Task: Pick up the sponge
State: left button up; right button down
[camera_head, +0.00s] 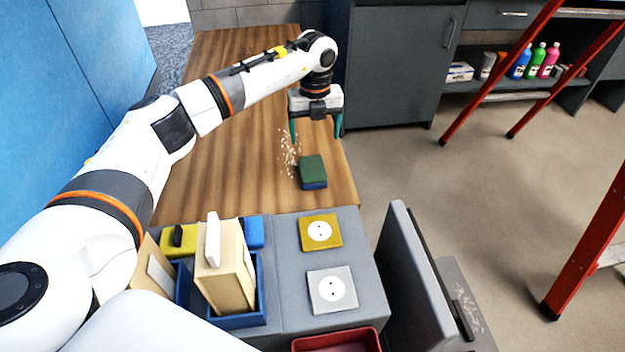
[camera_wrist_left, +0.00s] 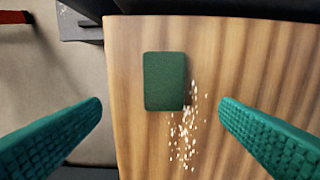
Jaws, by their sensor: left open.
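The sponge (camera_head: 313,170) has a dark green top and a blue lower layer. It lies flat on the wooden table near its right edge. In the left wrist view the sponge (camera_wrist_left: 165,81) shows its green top, ahead of and between my open fingers. My left gripper (camera_head: 317,138) has green fingers and hangs open and empty above the table, just beyond the sponge in the head view. The left gripper also shows in the left wrist view (camera_wrist_left: 160,118), with its fingers apart on both sides. My right gripper is not in view.
Pale crumbs (camera_head: 290,155) lie beside the sponge on the wooden table (camera_head: 230,110). Nearer stands a grey unit (camera_head: 285,285) with yellow and white socket plates and a blue bin holding beige boxes. Red ladder legs (camera_head: 500,70) and a dark cabinet (camera_head: 400,65) stand to the right.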

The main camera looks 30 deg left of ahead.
pick_arm(q)
send_over(313, 168)
jog(key=f, duration=0.5)
jog(key=shift+w+d+f, duration=0.1)
jog(key=shift+w+f, duration=0.15)
jog(key=shift+f, duration=0.05)
jog(key=f, duration=0.1)
jog(key=f+b, duration=0.1)
jog(key=f, duration=0.2)
jog(key=shift+s+a+f, duration=0.2)
jog(key=shift+s+f, duration=0.05)
jog(key=shift+f, duration=0.6)
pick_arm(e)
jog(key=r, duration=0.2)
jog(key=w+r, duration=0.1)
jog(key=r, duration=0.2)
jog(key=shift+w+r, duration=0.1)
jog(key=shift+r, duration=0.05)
pick_arm(q)
jog(key=c, duration=1.1)
